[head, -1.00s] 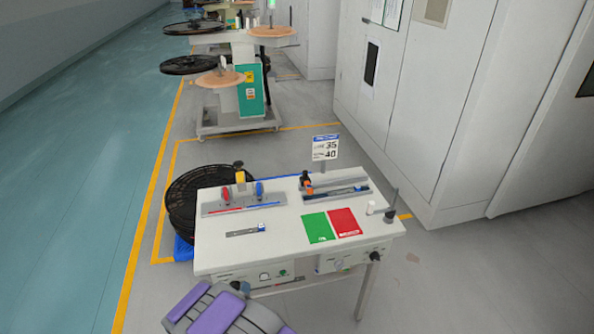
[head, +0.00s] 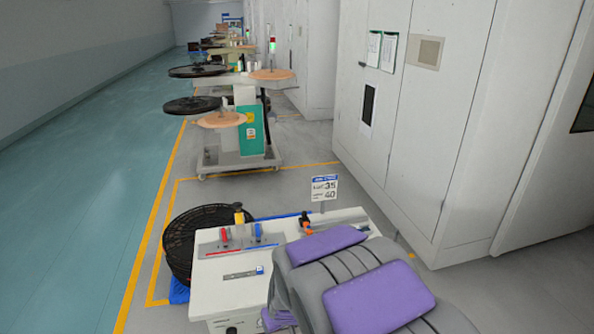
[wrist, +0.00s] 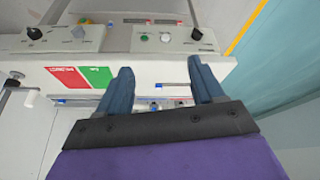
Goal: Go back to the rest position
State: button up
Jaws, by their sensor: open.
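My gripper (wrist: 161,72) shows in the wrist view with its two dark blue-grey fingers apart. Nothing is between them. The fingers appear over the white worktable (wrist: 205,72), with its front panel of knobs and buttons beyond them at the top. In the head view, my grey and purple arm covers the right and front part of the worktable (head: 212,290). I cannot make out the gripper's fingers there.
A sign (head: 324,187) stands at the table's back edge. A black reel (head: 195,240) is left of the table. A green and white rewind machine (head: 245,130) stands behind it. White cabinets (head: 400,120) line the right. The teal floor (head: 80,200) at left is clear.

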jog(key=s+d+r+m+g, duration=0.2)
jog(key=s+d+r, duration=0.2)
jog(key=s, duration=0.6)
jog(key=s+d+r+m+g+h, duration=0.1)
jog(key=s+d+r+g, duration=0.1)
jog(key=s+d+r, duration=0.3)
jog(key=s+d+r+m+g, duration=0.2)
jog(key=s+d+r, duration=0.3)
jog(key=s+d, duration=0.4)
jog(key=s, duration=0.7)
jog(key=shift+m+h, duration=0.3)
jog(key=shift+h, duration=0.1)
